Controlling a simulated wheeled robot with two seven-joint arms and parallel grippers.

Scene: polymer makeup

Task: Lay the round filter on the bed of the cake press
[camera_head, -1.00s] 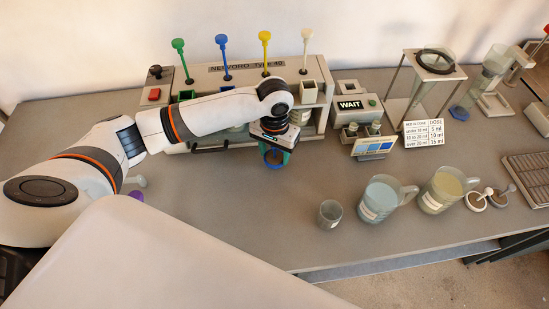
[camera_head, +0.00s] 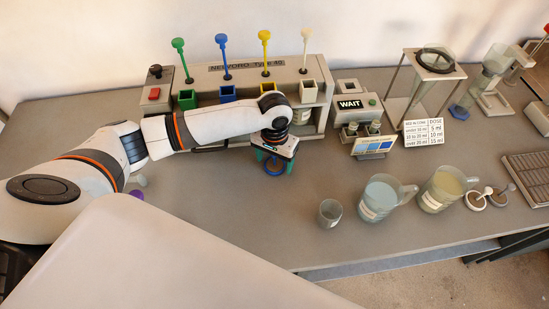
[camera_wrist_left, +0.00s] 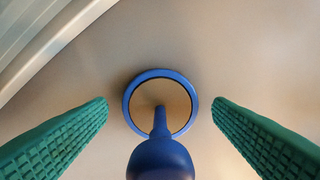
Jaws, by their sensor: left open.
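A blue-rimmed round disc (camera_head: 276,167) with an upright blue knob handle lies on the table; it looks like the round filter. In the left wrist view its blue rim (camera_wrist_left: 128,100) lies ahead of the fingertips, and the knob (camera_wrist_left: 160,160) stands close to the camera. My left gripper (camera_head: 273,158) is open above it and points down. In the left wrist view the green fingers (camera_wrist_left: 160,108) are spread on either side of the knob, apart from it. I cannot tell for sure which device is the cake press. My right gripper is not in view.
Behind my left gripper stands a rack (camera_head: 310,68) with green, blue, yellow and white rods. A WAIT box (camera_head: 350,104) is to its right. A small glass (camera_head: 330,213) and two jugs, blue (camera_head: 380,198) and yellow (camera_head: 441,190), stand front right. The front middle of the table is clear.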

